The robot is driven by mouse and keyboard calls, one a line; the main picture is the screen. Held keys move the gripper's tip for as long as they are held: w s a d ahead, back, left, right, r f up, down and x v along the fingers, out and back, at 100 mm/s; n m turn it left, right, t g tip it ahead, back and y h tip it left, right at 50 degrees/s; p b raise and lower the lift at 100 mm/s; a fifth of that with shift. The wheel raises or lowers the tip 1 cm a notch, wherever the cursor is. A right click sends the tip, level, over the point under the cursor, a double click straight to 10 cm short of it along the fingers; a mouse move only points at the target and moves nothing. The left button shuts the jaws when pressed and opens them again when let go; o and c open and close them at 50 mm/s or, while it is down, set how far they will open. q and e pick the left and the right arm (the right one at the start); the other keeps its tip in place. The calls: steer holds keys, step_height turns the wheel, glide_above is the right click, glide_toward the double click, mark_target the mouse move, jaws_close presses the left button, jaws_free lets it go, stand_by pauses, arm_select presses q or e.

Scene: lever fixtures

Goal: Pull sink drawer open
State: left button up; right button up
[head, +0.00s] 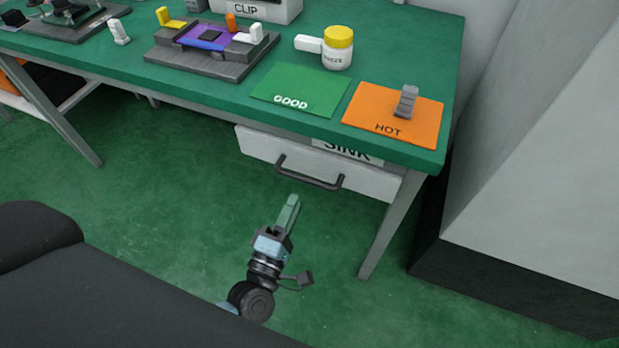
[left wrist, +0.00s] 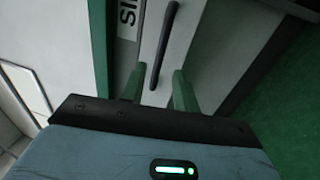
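The white sink drawer (head: 260,146) sits under the green table's front edge, which cuts off the top of its SINK label (head: 348,152). It looks shut or nearly so. Its dark bar handle (head: 308,174) also shows in the left wrist view (left wrist: 163,45), as does part of the label (left wrist: 128,18). My left gripper (head: 292,202) is below and in front of the handle in the head view. In the left wrist view its two green fingers (left wrist: 158,88) are apart, with the handle's near end between and beyond them. The fingers look empty. My right gripper is not in view.
On the green table (head: 225,87) lie an orange HOT mat (head: 365,107) with a grey piece (head: 406,101), a green GOOD mat (head: 320,82), a yellow-capped jar (head: 337,48) and a grey lever fixture (head: 205,60). A table leg (head: 385,235) stands right of the drawer. Floor in front is clear.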

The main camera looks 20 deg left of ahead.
mark_target(306, 177)
arm_select(q)
steer(key=shift+w+d+r, duration=0.1)
steer(key=shift+w+r, duration=0.15)
steer(key=shift+w, duration=1)
steer(key=shift+w+r, duration=0.2)
steer(key=shift+w, duration=1.1)
steer(key=shift+w+d+r, duration=0.1)
steer(key=shift+w+r, duration=0.15)
steer(key=shift+w, duration=1)
jaws_close()
